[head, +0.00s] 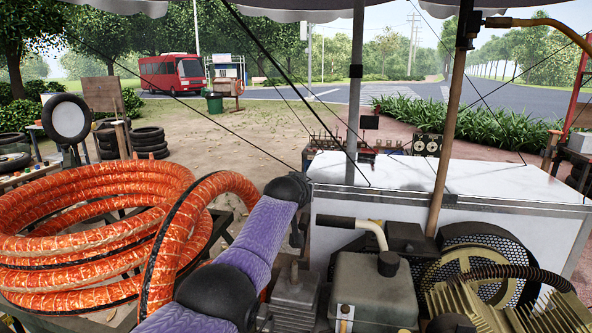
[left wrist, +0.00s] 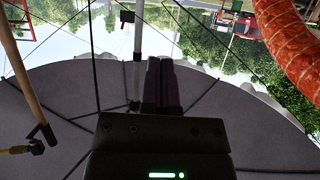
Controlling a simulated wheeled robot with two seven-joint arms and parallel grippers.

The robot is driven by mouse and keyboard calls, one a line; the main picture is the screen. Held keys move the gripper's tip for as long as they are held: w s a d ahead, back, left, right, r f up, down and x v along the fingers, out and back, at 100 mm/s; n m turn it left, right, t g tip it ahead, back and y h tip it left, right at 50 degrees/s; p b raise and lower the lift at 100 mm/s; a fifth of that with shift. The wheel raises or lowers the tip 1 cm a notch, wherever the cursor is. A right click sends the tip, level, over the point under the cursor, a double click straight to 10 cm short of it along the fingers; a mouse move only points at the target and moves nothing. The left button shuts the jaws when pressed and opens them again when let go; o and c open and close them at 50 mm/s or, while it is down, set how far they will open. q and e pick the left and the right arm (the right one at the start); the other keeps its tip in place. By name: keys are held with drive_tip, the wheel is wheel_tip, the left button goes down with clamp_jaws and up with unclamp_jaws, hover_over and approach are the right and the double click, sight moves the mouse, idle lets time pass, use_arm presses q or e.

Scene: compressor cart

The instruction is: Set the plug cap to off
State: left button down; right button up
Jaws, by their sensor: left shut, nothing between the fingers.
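The compressor (head: 375,285) stands at the lower right of the head view, with a grey-green tank body. A dark round cap (head: 388,263) sits on top of the body; I cannot tell whether it is the plug cap or how it is set. My left arm reaches up from the bottom of the head view, just left of the compressor, and its gripper cannot be made out there. In the left wrist view my left gripper (left wrist: 161,64) has its two fingers together, with nothing between them. That view shows no compressor. My right gripper is not in view.
A thick coil of orange hose (head: 90,225) lies left of my arm and also shows in the left wrist view (left wrist: 290,45). A white cart top (head: 470,185) is behind the compressor. A wooden pole (head: 447,120) rises beside it. A grey canopy (left wrist: 50,125) fills much of the wrist view.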

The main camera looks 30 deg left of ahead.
use_arm(q)
drive_tip(key=w+r+p+v, duration=0.1)
drive_tip(key=r+p+v, duration=0.15)
drive_tip(key=v, duration=0.65)
drive_tip(key=s+d+f+m+g+h, duration=0.1)
drive_tip(key=s+d+f+m+g, duration=0.2)
drive_tip(key=s+f, duration=0.6)
drive_tip(key=s+d+f+g+h, duration=0.15)
drive_tip(key=s+d+f, duration=0.25)
drive_tip(key=s+f, duration=0.55)
drive_tip(key=s+d+f+m+g+h, duration=0.1)
drive_tip(key=s+d+f+g, duration=0.25)
drive_tip(key=s, duration=0.55)
drive_tip(key=s+d+f+m+g, duration=0.1)
drive_tip(key=s+d+f+g, duration=0.1)
drive_tip(key=s+f, duration=0.5)
drive_tip(key=s+f+g+b, duration=0.1)
drive_tip(key=s+f+b, duration=0.2)
drive_tip(key=f, duration=0.8)
drive_tip(key=s+f+g+b, duration=0.1)
drive_tip(key=s+f+b, duration=0.2)
drive_tip(key=f, duration=0.9)
drive_tip(key=s+a+f+b, duration=0.3)
drive_tip(key=s+f, duration=1)
drive_tip(key=f, duration=0.1)
drive_tip(key=shift+m+g+b, duration=0.3)
drive_tip(key=shift+g+b, duration=0.05)
drive_tip(key=shift+g, duration=0.05)
